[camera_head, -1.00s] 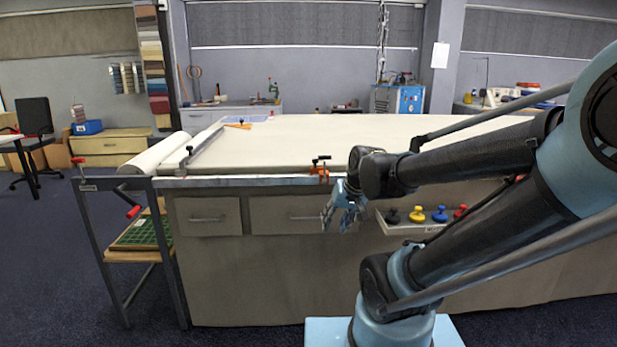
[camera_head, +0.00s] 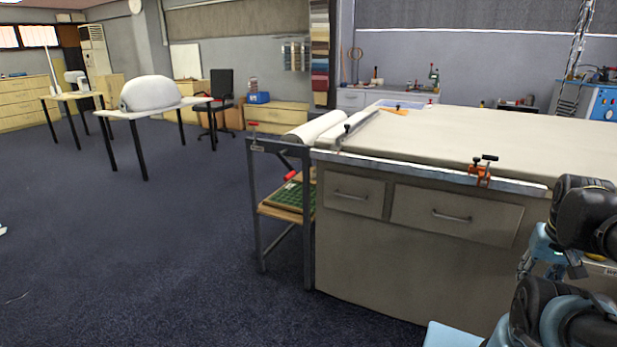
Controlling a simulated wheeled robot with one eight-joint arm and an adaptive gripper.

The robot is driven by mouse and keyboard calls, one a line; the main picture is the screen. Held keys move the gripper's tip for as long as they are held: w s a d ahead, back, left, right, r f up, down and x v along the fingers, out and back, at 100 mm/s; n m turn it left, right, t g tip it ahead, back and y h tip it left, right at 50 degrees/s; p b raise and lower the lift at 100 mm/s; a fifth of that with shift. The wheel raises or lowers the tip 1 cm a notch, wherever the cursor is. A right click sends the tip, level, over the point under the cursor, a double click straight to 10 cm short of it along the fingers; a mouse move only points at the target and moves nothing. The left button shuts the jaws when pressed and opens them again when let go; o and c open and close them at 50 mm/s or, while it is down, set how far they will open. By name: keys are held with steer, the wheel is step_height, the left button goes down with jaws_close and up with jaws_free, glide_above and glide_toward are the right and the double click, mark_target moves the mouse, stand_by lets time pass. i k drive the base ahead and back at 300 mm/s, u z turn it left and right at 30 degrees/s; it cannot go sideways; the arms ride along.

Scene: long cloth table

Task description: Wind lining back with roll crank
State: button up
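The white lining roll (camera_head: 318,128) lies in a dark metal stand (camera_head: 308,215) at the left end of the long cloth table (camera_head: 470,138). A crank with a red handle (camera_head: 290,175) hangs at the front of the stand, below the roll. My gripper (camera_head: 540,262) is at the lower right, in front of the table's drawers and well to the right of the crank. It hangs downward, touches neither roll nor crank, and is partly hidden by my arm. Its fingers are too small to tell open from shut.
An orange clamp (camera_head: 482,173) sits on the table's front edge. A green tray (camera_head: 292,195) lies on the stand's lower shelf. Open carpet (camera_head: 150,240) spreads left of the stand. A white table (camera_head: 150,110) with a rounded white object and a black chair (camera_head: 220,95) stand farther back.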

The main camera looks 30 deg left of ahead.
mark_target(280, 154)
steer(key=u, duration=2.25)
steer(key=k, duration=0.7)
steer(key=z, duration=0.9)
steer(key=i, duration=1)
